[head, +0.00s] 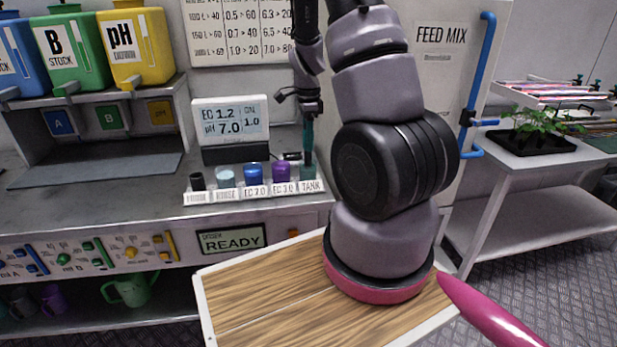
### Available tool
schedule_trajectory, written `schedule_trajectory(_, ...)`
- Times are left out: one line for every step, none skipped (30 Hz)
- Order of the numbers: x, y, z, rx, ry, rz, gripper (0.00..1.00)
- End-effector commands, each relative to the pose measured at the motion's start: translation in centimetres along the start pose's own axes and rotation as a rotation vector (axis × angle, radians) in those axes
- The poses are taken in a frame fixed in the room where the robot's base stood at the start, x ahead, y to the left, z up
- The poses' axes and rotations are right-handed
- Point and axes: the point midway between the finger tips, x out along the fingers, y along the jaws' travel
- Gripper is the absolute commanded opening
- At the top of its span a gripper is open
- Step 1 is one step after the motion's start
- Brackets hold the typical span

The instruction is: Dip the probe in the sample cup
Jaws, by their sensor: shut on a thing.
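A white rack (240,196) on the bench holds a row of small labelled vessels. The cup labelled TANK (308,172) is dark teal and stands at the right end; no cup reads "sample". My gripper (307,112) is above that cup, shut on a slim dark probe (308,135). The probe points down, about upright, and its lower end meets the TANK cup in the picture. I cannot tell how deep the tip is, or if it is inside. The fingers are small and partly hidden.
Beside it stand a purple cup (282,172), a blue cup (253,174), a pale RINSE cup (226,178) and a black holder (197,181). Behind them a meter (231,118) reads EC 1.2, pH 7.0. My arm fills the space to the right.

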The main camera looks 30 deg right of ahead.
Motion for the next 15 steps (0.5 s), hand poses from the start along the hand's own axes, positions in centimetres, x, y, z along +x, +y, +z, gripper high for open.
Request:
schedule_trajectory(-0.1, 0.0, 0.0, 0.000, 0.000, 0.000, 0.00)
schedule_trajectory(-0.1, 0.0, 0.0, 0.000, 0.000, -0.001, 0.00)
schedule_trajectory(-0.3, -0.1, 0.0, -0.001, 0.000, -0.002, 0.00)
schedule_trajectory(-0.5, -0.1, 0.0, -0.001, 0.000, -0.002, 0.00)
schedule_trajectory(-0.7, -0.1, 0.0, -0.001, 0.000, -0.002, 0.00)
schedule_trajectory(-1.1, -0.1, 0.0, 0.000, -0.001, -0.002, 0.00)
schedule_trajectory(-1.3, -0.1, 0.0, 0.000, -0.001, -0.002, 0.00)
schedule_trajectory(-1.5, -0.1, 0.0, 0.000, 0.000, -0.002, 0.00)
schedule_trajectory(-1.9, -0.1, 0.0, -0.001, 0.000, -0.002, 0.00)
schedule_trajectory(-2.1, -0.1, 0.0, -0.001, 0.000, -0.002, 0.00)
schedule_trajectory(-2.4, -0.1, 0.0, -0.001, 0.000, -0.002, 0.00)
schedule_trajectory(-2.7, -0.1, 0.1, -0.002, 0.000, -0.002, 0.00)
schedule_trajectory(-2.9, -0.1, 0.1, -0.001, -0.001, -0.002, 0.00)
schedule_trajectory(-3.1, 0.0, 0.1, -0.001, -0.001, -0.002, 0.00)
schedule_trajectory(-3.5, -0.1, 0.0, -0.001, -0.001, -0.002, 0.00)
